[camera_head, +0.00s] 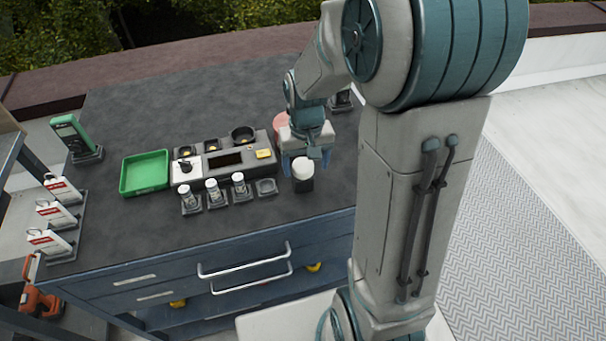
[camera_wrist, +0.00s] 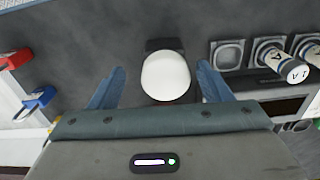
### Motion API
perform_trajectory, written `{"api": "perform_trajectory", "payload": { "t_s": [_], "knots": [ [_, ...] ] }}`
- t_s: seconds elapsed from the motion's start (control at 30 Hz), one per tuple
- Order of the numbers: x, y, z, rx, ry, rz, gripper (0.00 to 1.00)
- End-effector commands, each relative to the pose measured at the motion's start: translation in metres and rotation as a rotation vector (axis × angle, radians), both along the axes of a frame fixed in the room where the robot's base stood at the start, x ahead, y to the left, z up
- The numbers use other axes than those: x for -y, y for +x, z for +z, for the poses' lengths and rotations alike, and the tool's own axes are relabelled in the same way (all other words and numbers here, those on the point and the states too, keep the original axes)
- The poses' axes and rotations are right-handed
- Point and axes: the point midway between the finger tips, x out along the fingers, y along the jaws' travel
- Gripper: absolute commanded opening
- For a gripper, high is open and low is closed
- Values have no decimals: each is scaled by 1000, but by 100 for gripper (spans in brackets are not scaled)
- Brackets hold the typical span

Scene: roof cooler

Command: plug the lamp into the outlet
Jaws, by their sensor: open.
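A small white-topped object with a dark base, seemingly the lamp (camera_head: 303,172), stands near the front edge of the bench top. In the wrist view its white rounded top (camera_wrist: 166,76) lies between the two blue fingers, with the dark base behind it. My gripper (camera_head: 305,160) is open around or just above it. In the wrist view, gaps show between the gripper (camera_wrist: 162,84) fingers and the white top on both sides. I cannot tell which fixture is the outlet; a grey console with a dark display (camera_head: 226,160) stands to the left.
An empty square holder (camera_head: 266,187) is left of the white-topped object, beside several small white-capped vials (camera_head: 212,191). A green tray (camera_head: 145,172) and a green meter (camera_head: 72,135) stand further left. A red round thing (camera_head: 281,122) is partly hidden behind my gripper.

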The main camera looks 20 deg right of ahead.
Motion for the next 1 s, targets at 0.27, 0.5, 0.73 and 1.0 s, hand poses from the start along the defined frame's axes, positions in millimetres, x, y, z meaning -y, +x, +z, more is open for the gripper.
{"api": "perform_trajectory", "payload": {
  "t_s": [0.27, 0.5, 0.73, 1.0],
  "knots": [
    [-4, 3, -19, -4, 0, 2, 72],
    [-5, 5, -48, -3, 0, 1, 72],
    [-5, 5, -52, 1, 0, 0, 72],
    [-5, 5, -52, 1, 0, 0, 49]
  ]
}}
